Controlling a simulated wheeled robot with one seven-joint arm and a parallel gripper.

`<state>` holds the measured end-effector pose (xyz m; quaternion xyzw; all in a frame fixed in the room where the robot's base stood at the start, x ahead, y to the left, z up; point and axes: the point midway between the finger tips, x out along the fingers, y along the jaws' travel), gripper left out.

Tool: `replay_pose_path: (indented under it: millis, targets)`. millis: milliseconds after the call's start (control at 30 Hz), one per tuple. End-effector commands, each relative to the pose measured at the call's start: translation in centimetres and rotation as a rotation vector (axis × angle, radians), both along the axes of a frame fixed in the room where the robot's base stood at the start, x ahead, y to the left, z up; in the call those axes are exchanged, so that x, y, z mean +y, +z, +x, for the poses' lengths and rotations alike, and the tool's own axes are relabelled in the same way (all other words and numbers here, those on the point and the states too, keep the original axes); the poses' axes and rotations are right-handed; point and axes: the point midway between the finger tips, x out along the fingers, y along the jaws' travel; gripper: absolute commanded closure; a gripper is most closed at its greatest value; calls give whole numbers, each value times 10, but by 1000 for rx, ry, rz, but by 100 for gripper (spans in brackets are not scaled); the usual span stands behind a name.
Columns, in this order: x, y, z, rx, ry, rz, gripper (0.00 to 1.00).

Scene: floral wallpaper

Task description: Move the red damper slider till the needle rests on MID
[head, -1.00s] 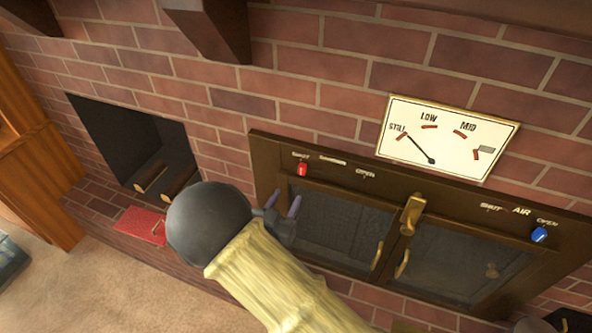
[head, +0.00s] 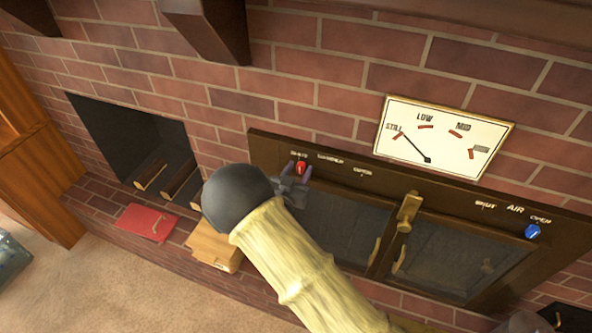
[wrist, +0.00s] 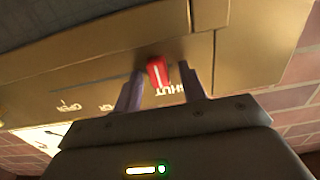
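The red damper slider (head: 301,167) sits at the SHUT end of its track, at the left of the dark metal stove front. It also shows in the wrist view (wrist: 158,73). My gripper (head: 293,175) is at the slider, and in the wrist view its two fingers (wrist: 161,88) are open with the slider between their tips. A gap shows on both sides of it there. The white gauge (head: 483,123) above the stove front has marks STILL, LOW and MID; a fourth label at the right is not readable. Its needle (head: 414,146) points at STILL.
A blue AIR slider (head: 532,231) sits at the OPEN end on the right. A brass latch (head: 408,212) stands between the glass doors. A dark bracket juts out above.

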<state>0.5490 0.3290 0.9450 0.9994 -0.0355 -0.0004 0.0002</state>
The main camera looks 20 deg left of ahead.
Motion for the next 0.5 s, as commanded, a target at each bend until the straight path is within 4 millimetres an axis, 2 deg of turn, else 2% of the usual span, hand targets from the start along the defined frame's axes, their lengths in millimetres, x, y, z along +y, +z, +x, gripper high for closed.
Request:
replay_pose_path:
  millis: [33,200,367,500]
  targets:
    - [0,0,0,0,0,0,68]
    - [-2,0,1,0,-4,0,100]
    - [-6,0,3,-1,-11,0,100]
    - [-19,-2,5,0,-20,0,100]
